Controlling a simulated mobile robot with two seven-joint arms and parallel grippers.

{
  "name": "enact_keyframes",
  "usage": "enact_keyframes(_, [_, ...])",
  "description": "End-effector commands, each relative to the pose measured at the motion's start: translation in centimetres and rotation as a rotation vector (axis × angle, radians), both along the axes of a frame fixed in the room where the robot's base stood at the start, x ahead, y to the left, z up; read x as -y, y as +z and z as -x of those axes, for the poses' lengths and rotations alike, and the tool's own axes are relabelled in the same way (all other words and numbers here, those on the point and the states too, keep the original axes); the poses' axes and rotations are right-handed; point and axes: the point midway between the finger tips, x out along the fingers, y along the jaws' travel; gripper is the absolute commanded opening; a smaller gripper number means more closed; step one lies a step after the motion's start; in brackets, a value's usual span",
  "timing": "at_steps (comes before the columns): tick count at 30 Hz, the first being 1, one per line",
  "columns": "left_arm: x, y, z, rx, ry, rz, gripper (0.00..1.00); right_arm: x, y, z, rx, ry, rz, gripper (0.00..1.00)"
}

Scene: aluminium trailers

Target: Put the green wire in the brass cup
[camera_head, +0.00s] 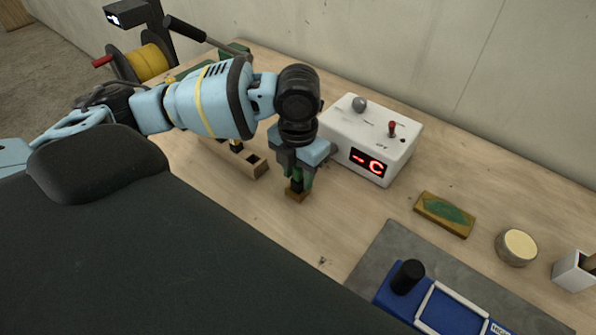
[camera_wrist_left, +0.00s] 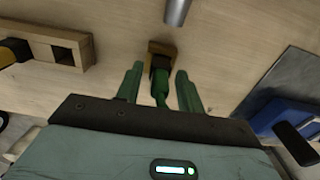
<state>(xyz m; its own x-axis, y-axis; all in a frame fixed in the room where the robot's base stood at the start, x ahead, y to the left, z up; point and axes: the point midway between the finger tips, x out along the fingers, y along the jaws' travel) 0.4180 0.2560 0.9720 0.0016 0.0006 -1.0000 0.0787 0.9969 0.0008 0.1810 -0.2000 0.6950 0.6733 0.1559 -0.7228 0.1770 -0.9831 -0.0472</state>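My left gripper (camera_head: 297,176) points down over the wooden bench beside the white control box. In the left wrist view its two green fingers (camera_wrist_left: 160,92) stand apart, with a visible gap on each side of a slim green piece (camera_wrist_left: 160,88). That piece may be the green wire; it reaches a small brown block (camera_wrist_left: 160,48), which also shows below the fingers in the head view (camera_head: 297,195). I cannot tell whether the piece stands in the block. A round tin with a pale top (camera_head: 517,246) is at the right; I cannot tell whether it is the brass cup. My right gripper is out of view.
The white control box (camera_head: 372,140) with a red display stands just right of my gripper. A slotted wooden block (camera_head: 243,160) is at its left. A green-topped tray (camera_head: 444,215), a blue device (camera_head: 443,308) on a grey mat (camera_head: 375,260) and a white box (camera_head: 573,272) lie to the right.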

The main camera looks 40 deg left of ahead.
Motion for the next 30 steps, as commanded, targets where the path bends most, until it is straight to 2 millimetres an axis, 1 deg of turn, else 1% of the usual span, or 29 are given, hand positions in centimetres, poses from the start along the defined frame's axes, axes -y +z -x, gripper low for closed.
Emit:
enact_keyframes(5, [0.0, 2.2, -0.1, 0.005, 0.000, 0.001, 0.38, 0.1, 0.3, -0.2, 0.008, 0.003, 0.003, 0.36])
enact_keyframes(12, [0.0, 7.1, -0.1, 0.008, -0.001, 0.002, 0.38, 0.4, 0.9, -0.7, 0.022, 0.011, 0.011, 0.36])
enact_keyframes(18, [0.0, 10.4, -0.1, 0.004, 0.001, 0.001, 0.38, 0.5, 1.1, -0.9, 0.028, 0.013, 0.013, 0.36])
enact_keyframes(21, [0.0, 11.4, -0.1, 0.002, 0.001, 0.002, 0.38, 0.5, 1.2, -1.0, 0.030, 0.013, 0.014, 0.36])
enact_keyframes(24, [0.0, 12.0, -0.1, 0.000, 0.001, 0.001, 0.38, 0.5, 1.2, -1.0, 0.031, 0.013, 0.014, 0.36])
enact_keyframes(30, [0.0, 12.2, 0.0, -0.001, 0.001, 0.001, 0.38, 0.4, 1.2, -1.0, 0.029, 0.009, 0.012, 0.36])
